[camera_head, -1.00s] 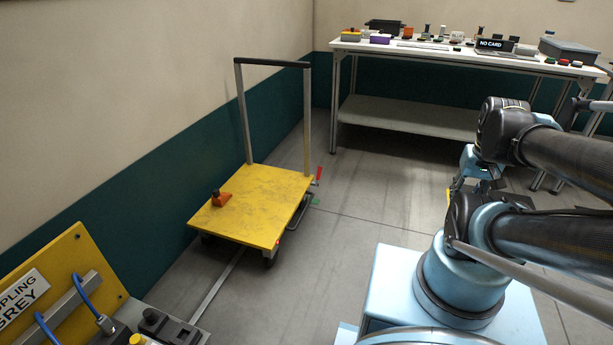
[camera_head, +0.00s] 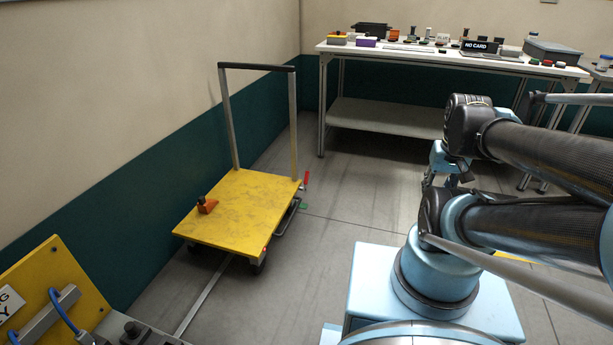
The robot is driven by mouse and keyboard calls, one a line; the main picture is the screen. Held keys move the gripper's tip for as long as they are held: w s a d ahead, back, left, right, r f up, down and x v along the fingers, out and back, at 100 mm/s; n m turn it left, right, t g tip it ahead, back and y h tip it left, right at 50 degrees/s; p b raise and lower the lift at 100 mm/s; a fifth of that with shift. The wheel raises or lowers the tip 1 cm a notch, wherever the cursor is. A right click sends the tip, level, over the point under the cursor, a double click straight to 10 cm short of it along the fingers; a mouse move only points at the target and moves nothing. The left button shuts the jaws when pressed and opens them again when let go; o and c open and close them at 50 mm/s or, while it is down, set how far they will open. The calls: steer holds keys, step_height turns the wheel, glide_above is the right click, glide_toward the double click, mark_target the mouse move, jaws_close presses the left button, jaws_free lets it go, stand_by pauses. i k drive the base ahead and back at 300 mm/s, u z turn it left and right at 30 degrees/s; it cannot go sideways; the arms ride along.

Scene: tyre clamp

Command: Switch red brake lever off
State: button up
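The red brake lever (camera_head: 306,179) stands upright at the right rear edge of a yellow cart (camera_head: 235,222). A small green piece (camera_head: 303,206) shows low beside the cart, under the lever. My gripper (camera_head: 436,178) is partly visible to the right of the cart, hanging below my arm and well apart from the lever. Its fingertips are too small and partly hidden by my arm, so I cannot tell if it is open or shut.
An orange block (camera_head: 208,206) sits on the cart's left side, and the cart's push handle (camera_head: 256,68) rises at its back. A white workbench (camera_head: 420,52) with several items stands behind. A yellow panel (camera_head: 50,305) is at lower left. Floor between cart and arm is clear.

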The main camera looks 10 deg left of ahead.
mark_target(308, 174)
steer(key=i, duration=0.85)
